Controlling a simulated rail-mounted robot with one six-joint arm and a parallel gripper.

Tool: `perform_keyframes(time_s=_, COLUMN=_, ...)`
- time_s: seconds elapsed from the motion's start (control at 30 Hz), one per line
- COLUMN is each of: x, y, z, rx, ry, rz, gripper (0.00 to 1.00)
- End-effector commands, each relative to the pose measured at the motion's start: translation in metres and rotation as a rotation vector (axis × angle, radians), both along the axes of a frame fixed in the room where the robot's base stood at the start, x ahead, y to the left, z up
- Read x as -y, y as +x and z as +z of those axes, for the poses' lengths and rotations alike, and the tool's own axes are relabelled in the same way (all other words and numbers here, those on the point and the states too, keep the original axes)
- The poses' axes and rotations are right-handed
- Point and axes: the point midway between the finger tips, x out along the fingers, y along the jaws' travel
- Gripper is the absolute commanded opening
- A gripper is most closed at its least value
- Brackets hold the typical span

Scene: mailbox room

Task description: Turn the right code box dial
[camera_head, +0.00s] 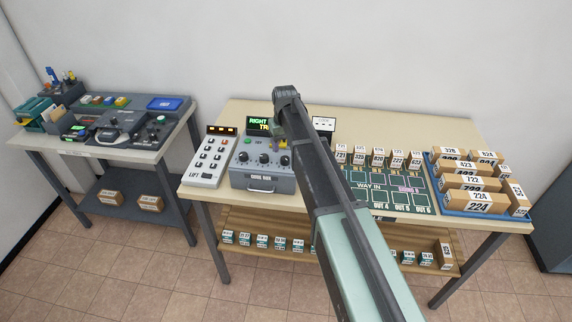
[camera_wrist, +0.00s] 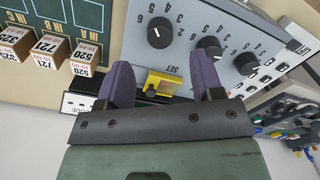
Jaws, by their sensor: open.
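The grey code box (camera_head: 262,180) stands on the wooden table in the head view, with three black dials on its sloped face. Its right dial (camera_head: 285,160) also shows in the wrist view (camera_wrist: 160,32), where the box appears turned round. The middle dial (camera_wrist: 209,47) and left dial (camera_wrist: 246,64) show there too. My gripper (camera_wrist: 160,64) is open and empty, its two purple fingers apart over the back edge of the box. A yellow piece with a dark knob (camera_wrist: 163,84), by the SET label, shows between the fingers. The right dial lies just beyond the fingertips, untouched.
A keypad marked LIFT (camera_head: 208,157) stands left of the code box. A partly hidden display (camera_head: 258,123) is behind it. A green sorting board (camera_head: 402,200) with small boxes and a blue tray (camera_head: 520,215) of parcels are to the right.

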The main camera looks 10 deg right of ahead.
Motion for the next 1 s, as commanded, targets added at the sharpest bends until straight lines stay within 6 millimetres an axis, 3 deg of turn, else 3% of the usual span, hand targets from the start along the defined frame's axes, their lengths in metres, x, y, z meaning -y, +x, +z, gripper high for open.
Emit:
perform_keyframes(time_s=0.03, x=0.0, y=0.0, z=-0.026, rx=0.0, ry=0.0, rz=0.0, gripper=0.61)
perform_keyframes(time_s=0.2, x=0.0, y=0.0, z=-0.059, rx=0.0, ry=0.0, rz=0.0, gripper=0.61)
perform_keyframes(time_s=0.57, x=0.0, y=0.0, z=-0.063, rx=0.0, ry=0.0, rz=-0.001, gripper=0.61)
perform_keyframes(time_s=0.87, x=0.0, y=0.0, z=-0.063, rx=0.0, ry=0.0, rz=-0.001, gripper=0.15)
perform_keyframes(time_s=1.0, x=0.0, y=0.0, z=-0.063, rx=0.0, ry=0.0, rz=0.002, gripper=0.11)
